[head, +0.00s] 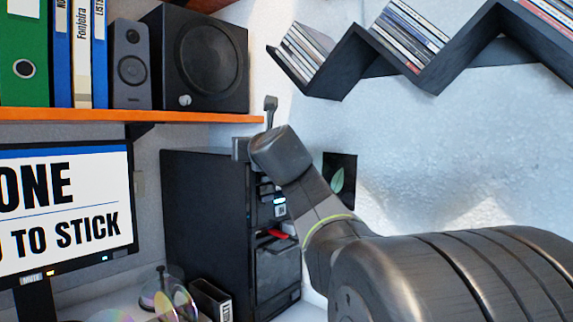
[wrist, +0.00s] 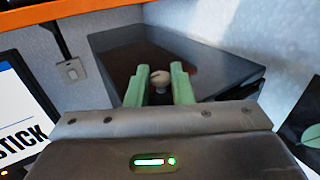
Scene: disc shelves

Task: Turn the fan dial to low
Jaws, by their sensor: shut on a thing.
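The fan dial (wrist: 161,77) is a small pale round knob with a dark mark. In the wrist view it is at the top of a black tower case (wrist: 205,62), between the two green fingers of my gripper (wrist: 159,84). The fingers are shut on the knob, one on each side. In the head view the same black tower case (head: 203,225) stands below the shelf, with my wrist over its front top edge. The dial and the fingertips are hidden there. I cannot read the dial's setting.
An orange shelf (head: 130,115) with a speaker (head: 131,63), a black subwoofer (head: 207,60) and binders runs above the case at left. A monitor (head: 65,205) stands at left. Discs (head: 178,303) lie below. Zigzag disc shelves (head: 345,65) hang upper right.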

